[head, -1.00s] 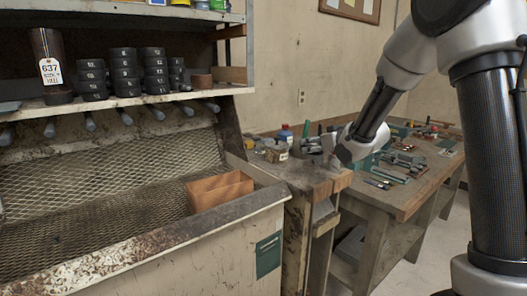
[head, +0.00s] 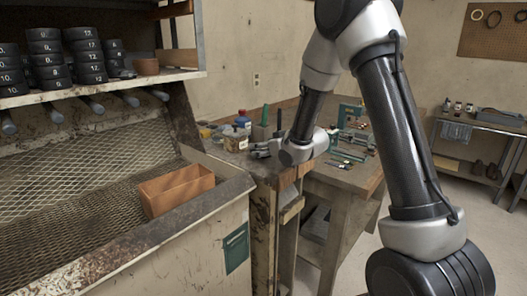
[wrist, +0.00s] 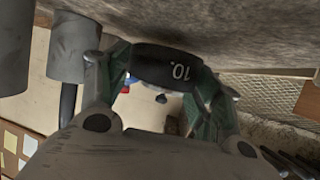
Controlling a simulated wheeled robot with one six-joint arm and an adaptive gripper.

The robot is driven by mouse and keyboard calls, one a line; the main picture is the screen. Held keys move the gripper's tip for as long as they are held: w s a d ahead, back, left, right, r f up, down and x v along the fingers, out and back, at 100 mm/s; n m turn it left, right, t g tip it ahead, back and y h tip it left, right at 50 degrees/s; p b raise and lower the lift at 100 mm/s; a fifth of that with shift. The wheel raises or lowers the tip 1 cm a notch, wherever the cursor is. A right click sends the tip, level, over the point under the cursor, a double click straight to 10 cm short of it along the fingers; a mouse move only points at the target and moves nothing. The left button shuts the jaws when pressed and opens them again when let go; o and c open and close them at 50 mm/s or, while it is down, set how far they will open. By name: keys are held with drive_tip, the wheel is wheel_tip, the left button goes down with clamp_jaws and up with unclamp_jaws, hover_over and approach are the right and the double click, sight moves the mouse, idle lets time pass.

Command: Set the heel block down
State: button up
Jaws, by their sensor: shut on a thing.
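The heel block (wrist: 165,66) is a dark, rounded black piece marked "10." in the wrist view. My gripper (wrist: 158,88) has its green-padded fingers on either side of it and is shut on it. In the head view my gripper (head: 262,150) is small, near the left end of the wooden bench (head: 352,178), beside the small bottles there. I cannot make out the block in the head view, nor whether it touches any surface.
Stacks of numbered black blocks (head: 88,62) stand on the shelf (head: 140,80) at upper left. An orange-brown open box (head: 175,188) sits in the mesh-lined trough (head: 70,215). Floor shows at right.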

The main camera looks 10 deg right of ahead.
drive_tip(key=shift+f, duration=0.6)
drive_tip(key=shift+f, duration=0.15)
drive_tip(key=o, duration=1.1)
